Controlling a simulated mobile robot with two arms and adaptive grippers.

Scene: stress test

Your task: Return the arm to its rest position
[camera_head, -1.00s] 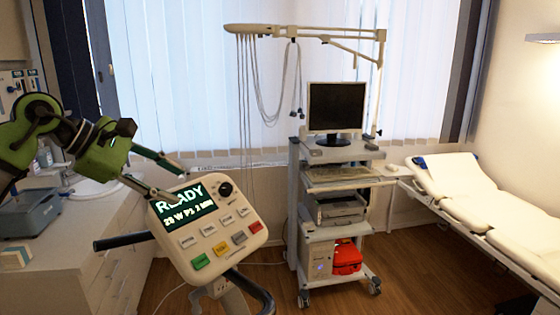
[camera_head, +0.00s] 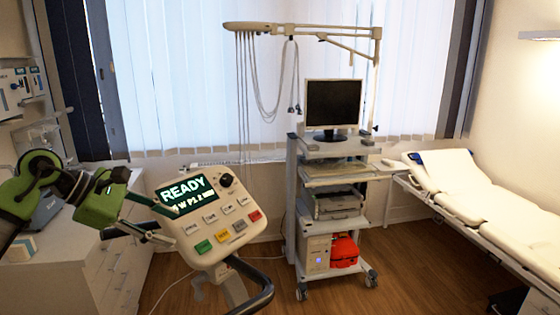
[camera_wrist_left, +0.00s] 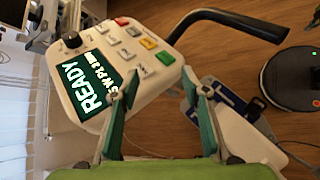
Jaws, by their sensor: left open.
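My left arm comes in from the left in the head view, with green links and dark joints. Its gripper (camera_head: 173,226) is open, the two green fingers with pale tips apart and nothing between them. It is just left of the white control panel (camera_head: 240,238), which has a lit READY screen and coloured buttons. In the left wrist view the open gripper (camera_wrist_left: 152,86) has its fingertips over the lower part of the panel (camera_wrist_left: 150,86). Whether a tip touches the panel cannot be told. My right gripper is in neither view.
A dark handlebar (camera_head: 262,300) curves below the panel. A white counter (camera_head: 110,262) stands at the left. A trolley (camera_head: 292,205) with a monitor (camera_head: 332,103) is in the middle back, and a padded couch (camera_head: 470,190) at the right. The wooden floor (camera_head: 400,280) between them is clear.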

